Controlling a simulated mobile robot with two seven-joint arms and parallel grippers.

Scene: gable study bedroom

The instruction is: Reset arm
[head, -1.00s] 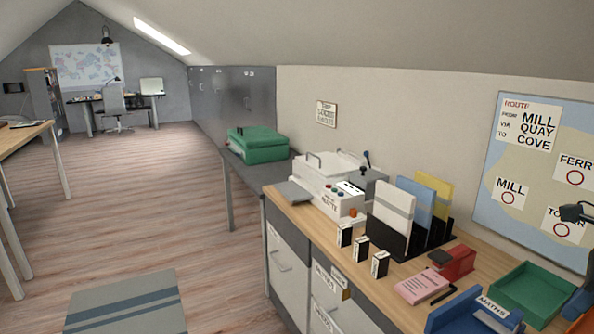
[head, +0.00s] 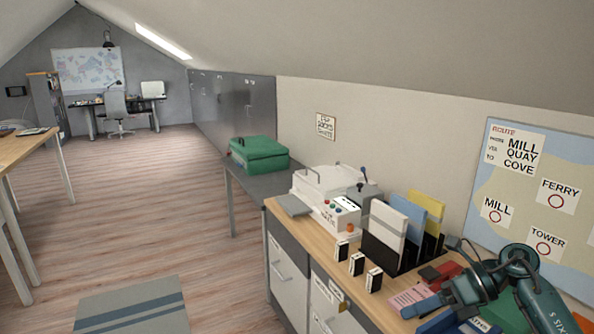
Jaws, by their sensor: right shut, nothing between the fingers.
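My right arm comes in from the lower right and bends over the right end of the wooden desk. Its gripper (head: 415,308) points left, low over the desk near the pink card (head: 408,298) and the blue MATHS box (head: 472,325). The gripper is shut and holds nothing. The arm covers much of the blue box and the green tray behind it. My left gripper is not in view.
On the desk (head: 345,283) stand three small black-and-white boxes (head: 357,264), a black rack with upright folders (head: 387,228) and a white machine (head: 325,200). A green case (head: 258,155) lies on a grey table. The wooden floor (head: 130,200) at left is mostly clear.

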